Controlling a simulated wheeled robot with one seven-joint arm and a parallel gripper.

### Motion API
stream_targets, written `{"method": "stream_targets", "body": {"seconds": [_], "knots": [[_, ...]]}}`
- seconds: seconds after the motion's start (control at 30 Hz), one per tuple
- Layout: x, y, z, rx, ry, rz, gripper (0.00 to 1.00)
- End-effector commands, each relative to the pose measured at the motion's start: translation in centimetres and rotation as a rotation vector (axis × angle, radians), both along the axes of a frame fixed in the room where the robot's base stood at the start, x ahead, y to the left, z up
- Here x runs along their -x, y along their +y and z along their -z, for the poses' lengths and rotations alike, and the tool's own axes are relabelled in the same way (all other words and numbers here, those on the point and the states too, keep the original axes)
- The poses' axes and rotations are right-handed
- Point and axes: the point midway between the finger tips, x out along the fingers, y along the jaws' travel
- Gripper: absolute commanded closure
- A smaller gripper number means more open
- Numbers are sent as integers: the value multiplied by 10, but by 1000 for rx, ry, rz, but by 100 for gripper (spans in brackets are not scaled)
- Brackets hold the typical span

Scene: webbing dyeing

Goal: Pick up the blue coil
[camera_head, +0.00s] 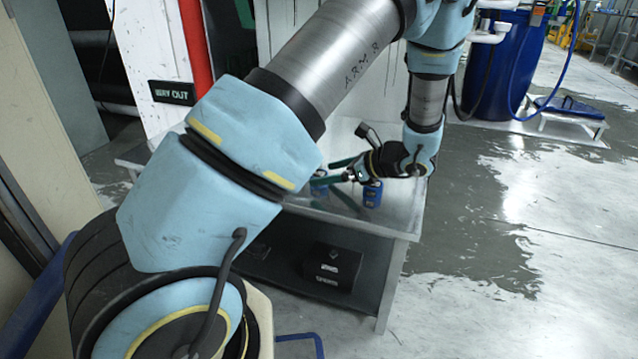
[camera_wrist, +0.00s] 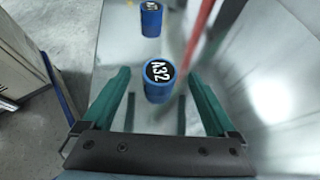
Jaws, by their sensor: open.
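A blue coil (camera_wrist: 159,92) with a dark top marked "A32" stands on the metal table between the two green fingers of my gripper (camera_wrist: 158,85) in the wrist view. The fingers are open and I see a gap on each side of the coil. A second blue coil (camera_wrist: 151,19) stands farther off at the top of the wrist view. In the head view my gripper (camera_head: 347,170) is low over the table, and a blue coil (camera_head: 372,194) shows just below it. Part of another blue item (camera_head: 319,187) shows to its left.
The metal table (camera_head: 401,222) has a lower shelf holding a black box (camera_head: 332,267). A blurred red pole-like shape (camera_wrist: 199,30) rises right of the coils in the wrist view. A blue barrel (camera_head: 497,75) and low white stand (camera_head: 567,116) are at the back right.

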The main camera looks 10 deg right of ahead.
Motion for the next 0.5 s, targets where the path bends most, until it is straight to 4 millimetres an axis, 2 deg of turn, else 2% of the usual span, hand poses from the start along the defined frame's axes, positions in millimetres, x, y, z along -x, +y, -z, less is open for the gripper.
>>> {"method": "stream_targets", "body": {"seconds": [0.1, 0.33, 0.5], "knots": [[-8, 11, 10, 0, 1, -1, 7], [-10, 12, 9, 1, 0, 1, 7], [-10, 12, 9, 1, 1, 0, 26]]}}
